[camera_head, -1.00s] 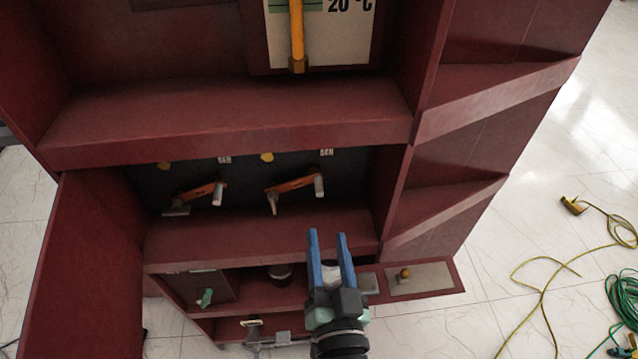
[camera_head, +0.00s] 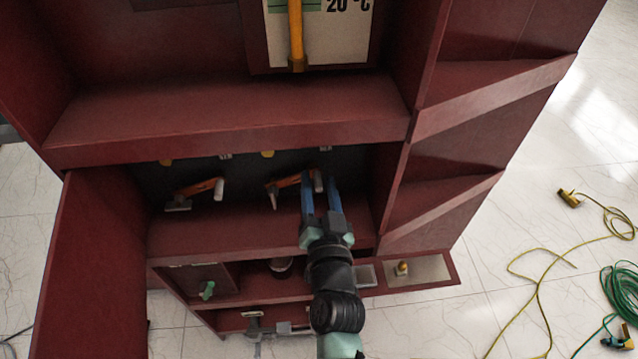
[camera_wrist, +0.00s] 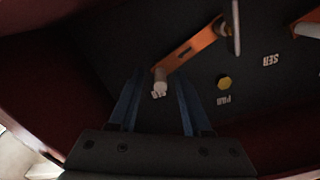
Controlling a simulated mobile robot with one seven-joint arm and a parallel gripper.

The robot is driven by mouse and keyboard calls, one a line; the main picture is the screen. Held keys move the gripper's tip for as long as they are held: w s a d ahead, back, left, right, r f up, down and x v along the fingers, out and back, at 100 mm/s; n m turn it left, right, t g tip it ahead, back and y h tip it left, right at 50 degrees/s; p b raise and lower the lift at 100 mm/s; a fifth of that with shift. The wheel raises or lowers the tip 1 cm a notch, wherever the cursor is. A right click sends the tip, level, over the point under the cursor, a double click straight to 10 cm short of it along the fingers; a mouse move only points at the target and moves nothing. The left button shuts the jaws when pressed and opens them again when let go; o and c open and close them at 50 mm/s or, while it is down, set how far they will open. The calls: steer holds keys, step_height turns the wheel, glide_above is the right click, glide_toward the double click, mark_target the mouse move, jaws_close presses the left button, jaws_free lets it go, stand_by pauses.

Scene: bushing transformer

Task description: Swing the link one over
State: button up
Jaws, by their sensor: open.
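Two orange links with grey end pieces sit on the dark back panel of the open compartment: a left link (camera_head: 198,189) and a right link (camera_head: 292,182). Both slope up to the right in the head view. In the wrist view an orange link (camera_wrist: 193,47) runs from a pale grey pin (camera_wrist: 160,82) between my fingers up to a darker grey piece. I cannot tell whether the fingers touch it.
Yellow knobs (camera_head: 267,154) and small white labels (camera_head: 325,149) are above the links. A red shelf (camera_head: 230,108) overhangs the compartment. An open door (camera_head: 92,260) stands at left. The lower shelf holds a green knob (camera_head: 207,290). Cables (camera_head: 540,290) lie on the floor at right.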

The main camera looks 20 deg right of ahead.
jaws_close()
stand_by(1.4)
